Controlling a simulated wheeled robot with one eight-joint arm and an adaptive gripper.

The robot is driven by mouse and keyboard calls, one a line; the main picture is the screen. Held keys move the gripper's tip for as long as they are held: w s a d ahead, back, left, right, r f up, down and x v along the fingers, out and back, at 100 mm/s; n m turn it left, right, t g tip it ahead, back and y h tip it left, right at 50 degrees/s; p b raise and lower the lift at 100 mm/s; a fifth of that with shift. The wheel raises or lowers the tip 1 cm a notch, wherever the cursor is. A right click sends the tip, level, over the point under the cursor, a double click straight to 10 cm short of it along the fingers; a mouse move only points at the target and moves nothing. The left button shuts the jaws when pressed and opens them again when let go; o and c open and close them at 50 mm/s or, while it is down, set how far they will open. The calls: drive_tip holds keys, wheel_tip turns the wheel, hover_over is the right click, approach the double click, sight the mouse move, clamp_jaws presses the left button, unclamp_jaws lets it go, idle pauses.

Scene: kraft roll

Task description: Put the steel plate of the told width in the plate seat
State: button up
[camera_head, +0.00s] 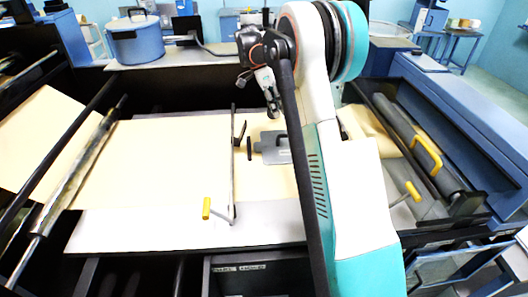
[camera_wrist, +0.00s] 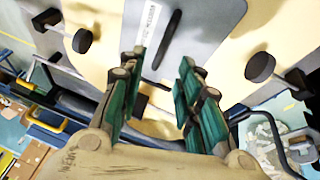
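A grey steel plate (camera_head: 268,155) with a dark bar handle lies on the cream paper in the middle of the machine bed. The wrist view shows the plate (camera_wrist: 205,22) beyond my fingers, with its dark handle and small lettering too blurred to read. My gripper (camera_head: 271,108) is above the plate in the head view. In the wrist view my gripper (camera_wrist: 160,85) has its green-padded fingers apart with nothing between them. My arm hides the plate's right side in the head view. I cannot tell which part is the plate seat.
Black round knobs (camera_wrist: 260,67) stand beside the plate. A thin upright bar with a yellow handle (camera_head: 207,208) is left of it. Rollers (camera_head: 75,180) lie at the left and right. A blue pot (camera_head: 135,42) stands behind. The cream paper (camera_head: 165,155) on the left is clear.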

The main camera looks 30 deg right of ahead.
drive_tip(key=s+a+r+n+t, duration=0.5)
drive_tip(key=s+a+r+n, duration=0.5)
drive_tip(key=s+a+r, duration=0.4)
drive_tip(key=s+a+f+n+t+y, duration=0.1)
drive_tip(key=s+a+f+n, duration=0.3)
drive_tip(key=s, duration=0.5)
drive_tip(key=s+a+f+n+t+y, duration=0.2)
drive_tip(key=s+a+f+n+t, duration=0.2)
drive_tip(key=s+a+n, duration=0.3)
drive_tip(key=shift+s+a+n+t, duration=0.3)
drive_tip(key=shift+s+a, duration=0.6)
drive_tip(key=shift+a, duration=0.05)
